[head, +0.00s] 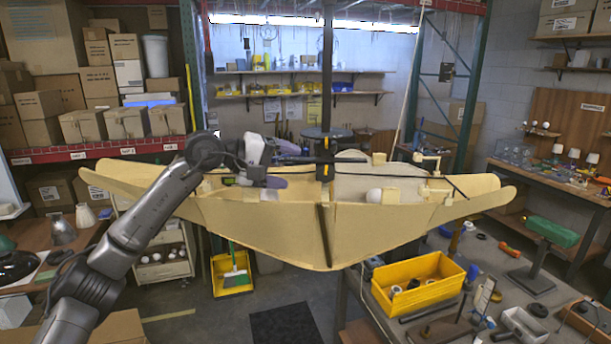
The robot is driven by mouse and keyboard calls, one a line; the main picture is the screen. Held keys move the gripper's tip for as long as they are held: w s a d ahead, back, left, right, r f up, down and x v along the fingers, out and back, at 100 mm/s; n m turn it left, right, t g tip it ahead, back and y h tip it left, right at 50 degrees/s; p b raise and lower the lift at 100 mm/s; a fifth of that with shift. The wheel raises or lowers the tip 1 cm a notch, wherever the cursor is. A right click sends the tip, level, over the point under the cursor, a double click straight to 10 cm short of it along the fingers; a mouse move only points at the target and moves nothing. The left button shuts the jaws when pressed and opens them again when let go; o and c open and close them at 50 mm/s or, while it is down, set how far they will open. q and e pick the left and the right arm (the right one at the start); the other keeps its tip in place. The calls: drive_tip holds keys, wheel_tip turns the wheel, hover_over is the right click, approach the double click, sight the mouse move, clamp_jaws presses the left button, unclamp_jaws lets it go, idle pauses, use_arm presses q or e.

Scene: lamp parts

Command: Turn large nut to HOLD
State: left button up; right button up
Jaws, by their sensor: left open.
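A wide tan, boat-shaped lamp body (270,225) spans the middle of the head view, with a dark vertical pole (327,75) rising from its centre. A black block with yellow marks (325,170) sits where the pole meets a thin dark crossbar. I cannot make out the large nut or any HOLD mark at this size. My left gripper (272,181) is open over the left half of the lamp body, left of the pole. Its fingertips are small and partly hidden by the body's front wall. My right gripper is out of view.
A yellow bin (418,282) stands on the cluttered bench at lower right. Shelves with cardboard boxes (105,123) stand at left. Open floor shows below the lamp.

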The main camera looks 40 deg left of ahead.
use_arm(q)
drive_tip(key=shift+b+v, duration=0.3)
drive_tip(key=shift+v, duration=1.75)
drive_tip(key=shift+d, duration=0.1)
